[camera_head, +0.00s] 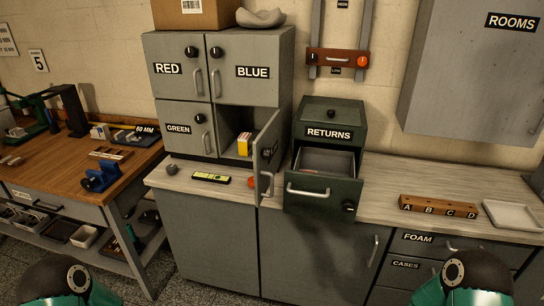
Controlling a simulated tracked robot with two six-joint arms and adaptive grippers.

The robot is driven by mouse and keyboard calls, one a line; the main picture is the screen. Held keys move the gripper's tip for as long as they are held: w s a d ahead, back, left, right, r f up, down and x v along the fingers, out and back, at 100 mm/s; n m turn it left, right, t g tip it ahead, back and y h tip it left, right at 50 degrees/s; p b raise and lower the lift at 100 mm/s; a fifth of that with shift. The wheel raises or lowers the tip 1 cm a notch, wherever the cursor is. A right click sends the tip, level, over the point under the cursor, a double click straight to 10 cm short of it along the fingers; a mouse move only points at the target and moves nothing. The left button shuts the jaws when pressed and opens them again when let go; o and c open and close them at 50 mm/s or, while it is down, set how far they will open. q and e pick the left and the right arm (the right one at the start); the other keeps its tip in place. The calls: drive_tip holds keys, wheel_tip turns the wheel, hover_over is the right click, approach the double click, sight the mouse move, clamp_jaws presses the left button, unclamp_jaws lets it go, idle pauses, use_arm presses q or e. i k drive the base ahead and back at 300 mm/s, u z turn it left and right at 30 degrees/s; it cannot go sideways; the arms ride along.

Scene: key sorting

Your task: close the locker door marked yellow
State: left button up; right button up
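A grey locker block (201,108) stands on the counter. Its doors marked RED (180,66), BLUE (250,85) and GREEN (186,134) are shut. The lower right door (267,160) stands open, swung out toward me on its right side. I see it at a steep angle, and its label is too slanted to read for sure. A yellow box (244,145) stands inside the open compartment (229,125). Parts of my two arms show at the bottom left and bottom right edges, well away from the locker. Neither of my grippers is in view.
A green RETURNS box (328,116) with its drawer (321,193) pulled out stands close right of the open door. A yellow-green level (211,178), a grey knob (172,168) and a red round thing (252,182) lie on the counter (190,184). Right of the drawer, some counter is clear.

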sight(274, 157)
drive_tip(key=z, duration=0.05)
drive_tip(key=i, duration=1)
drive_tip(key=z, duration=0.45)
drive_tip(key=k, duration=1.4)
drive_tip(key=u, duration=0.55)
drive_tip(key=i, duration=0.8)
drive_tip(key=u, duration=0.05)
